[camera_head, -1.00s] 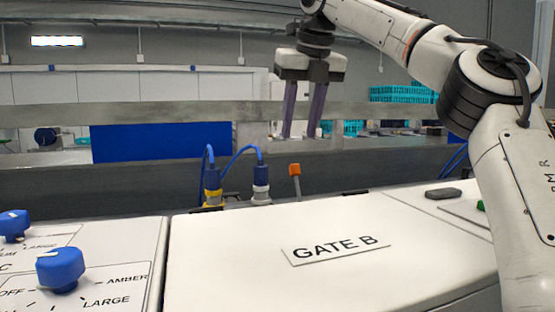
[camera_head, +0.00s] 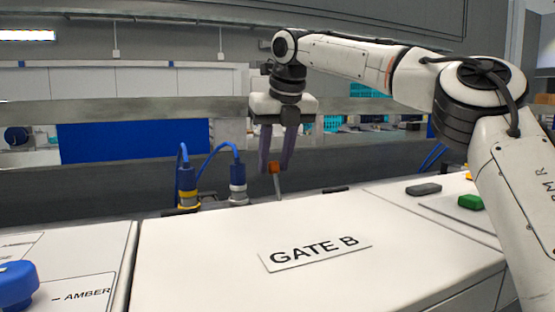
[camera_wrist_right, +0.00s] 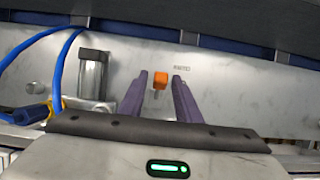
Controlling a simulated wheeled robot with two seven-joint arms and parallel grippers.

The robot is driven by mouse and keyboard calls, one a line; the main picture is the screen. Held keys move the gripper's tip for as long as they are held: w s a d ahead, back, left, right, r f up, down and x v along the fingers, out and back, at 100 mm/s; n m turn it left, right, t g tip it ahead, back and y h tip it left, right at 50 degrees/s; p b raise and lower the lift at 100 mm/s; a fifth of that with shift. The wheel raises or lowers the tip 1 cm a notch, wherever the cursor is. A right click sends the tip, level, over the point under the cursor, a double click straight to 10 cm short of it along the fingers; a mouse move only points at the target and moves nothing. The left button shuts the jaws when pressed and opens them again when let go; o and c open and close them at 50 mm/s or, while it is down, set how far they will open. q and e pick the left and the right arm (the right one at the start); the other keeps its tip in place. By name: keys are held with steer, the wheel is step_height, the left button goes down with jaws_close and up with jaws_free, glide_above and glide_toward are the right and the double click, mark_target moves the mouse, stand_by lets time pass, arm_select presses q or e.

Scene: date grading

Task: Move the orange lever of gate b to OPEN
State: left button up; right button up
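The orange lever (camera_head: 274,168) stands behind the white GATE B box (camera_head: 200,250), near the grey rail. My right gripper (camera_head: 274,170) points down over it, its two purple-grey fingers apart, with the lever's orange tip showing between the fingertips. In the right wrist view the orange tip (camera_wrist_right: 160,79) shows between the two fingers (camera_wrist_right: 158,88), with gaps on both sides, so the gripper is open and does not grip it. The lever's lower part is mostly hidden in that view. My left gripper is not in view.
Two blue-cabled connectors, one yellow-ringed (camera_head: 187,190) and one silver (camera_head: 237,185), stand left of the lever. A blue knob (camera_head: 15,285) is at lower left. A green button (camera_head: 471,202) and a dark grey block (camera_head: 423,189) lie to the right.

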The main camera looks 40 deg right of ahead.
mark_target(276, 170)
jaws_close()
steer(key=shift+s, duration=0.1)
steer(key=shift+s+a+r+t+h, duration=0.15)
steer(key=shift+s+a+t+h, duration=0.1)
steer(key=shift+s+t, duration=0.5)
steer(key=shift+s+a+r+t+h, duration=0.15)
steer(key=shift+s+a+t+h, duration=0.1)
steer(key=shift+s+t, duration=0.5)
steer(key=shift+s+a+f+t+h, duration=0.15)
steer(key=shift+s+a+t+h, duration=0.1)
steer(key=shift+s+t, duration=0.55)
steer(key=shift+s+a+f+t+h, duration=0.2)
steer(key=shift+s+t, duration=0.35)
steer(key=shift+t, duration=0.45)
steer(key=shift+r, duration=0.1)
steer(key=shift+o, duration=1.3)
jaws_free()
steer(key=shift+s, duration=0.1)
